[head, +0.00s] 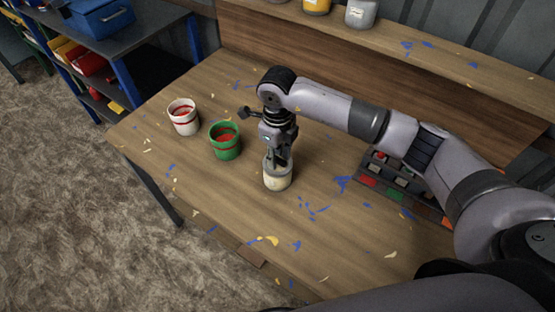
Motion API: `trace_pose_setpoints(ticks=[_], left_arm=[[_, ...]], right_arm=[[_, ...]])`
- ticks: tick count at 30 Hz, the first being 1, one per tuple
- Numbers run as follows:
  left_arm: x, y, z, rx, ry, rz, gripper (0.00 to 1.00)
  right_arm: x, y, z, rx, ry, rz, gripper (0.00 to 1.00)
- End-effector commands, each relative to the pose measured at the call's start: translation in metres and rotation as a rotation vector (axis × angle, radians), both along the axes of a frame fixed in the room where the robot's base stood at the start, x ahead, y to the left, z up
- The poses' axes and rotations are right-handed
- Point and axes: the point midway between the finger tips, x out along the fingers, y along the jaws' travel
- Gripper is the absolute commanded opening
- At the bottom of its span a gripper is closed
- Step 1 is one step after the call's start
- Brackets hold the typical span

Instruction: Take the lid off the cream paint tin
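The cream paint tin (277,181) stands upright on the wooden workbench, near its middle. It has a pale body with a cream-yellow patch. My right gripper (276,161) points straight down over the tin, with its fingers at the top of it. The fingers and wrist hide much of the tin's top, so the lid shows poorly. I cannot tell whether the fingers are closed on the lid or only around it. My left gripper is not in view.
A green tin (225,142) and a white tin (183,118), both with red inside, stand left of the cream tin. A dark divided tray (392,180) sits to the right, partly behind my arm. Blue and cream flakes litter the workbench (235,194). A raised shelf (440,52) runs behind.

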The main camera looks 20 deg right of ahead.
Motion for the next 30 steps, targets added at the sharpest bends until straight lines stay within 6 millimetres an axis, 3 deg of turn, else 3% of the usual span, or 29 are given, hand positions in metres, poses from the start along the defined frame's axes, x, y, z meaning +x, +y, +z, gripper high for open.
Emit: trace_pose_setpoints(ticks=[12, 24, 30], left_arm=[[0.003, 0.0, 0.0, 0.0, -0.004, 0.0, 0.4], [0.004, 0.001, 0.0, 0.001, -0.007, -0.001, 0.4], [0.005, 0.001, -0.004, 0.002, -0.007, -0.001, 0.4]], right_arm=[[0.0, 0.0, 0.001, 0.0, 0.0, -0.001, 0.0], [0.0, 0.0, 0.002, 0.001, -0.001, -0.001, 0.0], [0.001, 0.0, 0.015, 0.002, -0.002, -0.002, 0.0]])
